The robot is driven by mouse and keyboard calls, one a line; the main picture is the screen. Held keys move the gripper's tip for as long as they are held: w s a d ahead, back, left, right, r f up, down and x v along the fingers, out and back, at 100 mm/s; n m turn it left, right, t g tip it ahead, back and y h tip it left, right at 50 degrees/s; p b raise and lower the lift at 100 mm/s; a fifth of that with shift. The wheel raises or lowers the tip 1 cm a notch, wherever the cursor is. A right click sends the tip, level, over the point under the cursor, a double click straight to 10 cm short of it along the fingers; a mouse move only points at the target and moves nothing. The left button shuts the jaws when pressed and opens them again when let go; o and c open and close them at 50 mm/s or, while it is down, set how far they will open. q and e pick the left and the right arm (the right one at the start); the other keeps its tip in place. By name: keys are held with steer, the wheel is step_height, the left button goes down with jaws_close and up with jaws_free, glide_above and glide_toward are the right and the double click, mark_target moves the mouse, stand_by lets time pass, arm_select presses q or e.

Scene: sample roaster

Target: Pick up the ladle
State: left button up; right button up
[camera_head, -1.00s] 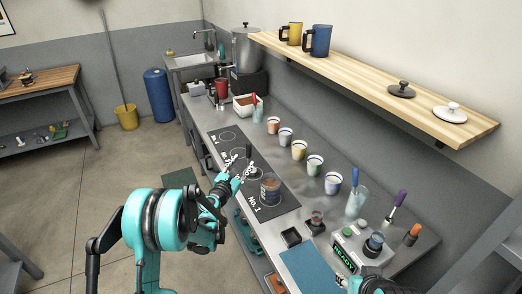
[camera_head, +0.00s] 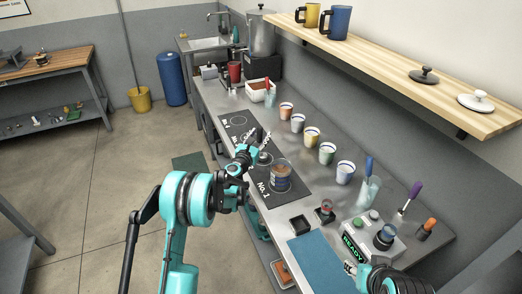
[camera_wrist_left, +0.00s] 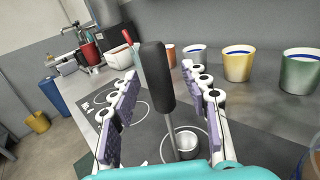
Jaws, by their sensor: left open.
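The ladle shows in the left wrist view with a thick black upright handle (camera_wrist_left: 153,75), a thin metal stem and a small metal cup (camera_wrist_left: 186,143) low over the dark hob panel. My left gripper (camera_wrist_left: 160,80) is open, with one purple-padded finger on each side of the handle; I cannot tell whether either finger touches it. In the head view my left gripper (camera_head: 257,140) is over the hob panel (camera_head: 235,124), and the ladle is mostly hidden by its fingers. My right gripper (camera_head: 356,268) is partly seen at the lower right by the blue mat; its jaws are unclear.
A glass jar (camera_head: 281,176) stands on the hob panel just right of the left gripper. A row of several cups, including a green one (camera_head: 327,153), lines the counter's back. A READY box (camera_head: 366,236) and blue mat (camera_head: 322,262) are nearer. A wooden shelf (camera_head: 390,66) overhangs the wall side.

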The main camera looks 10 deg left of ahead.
arm_select(q)
jaws_close()
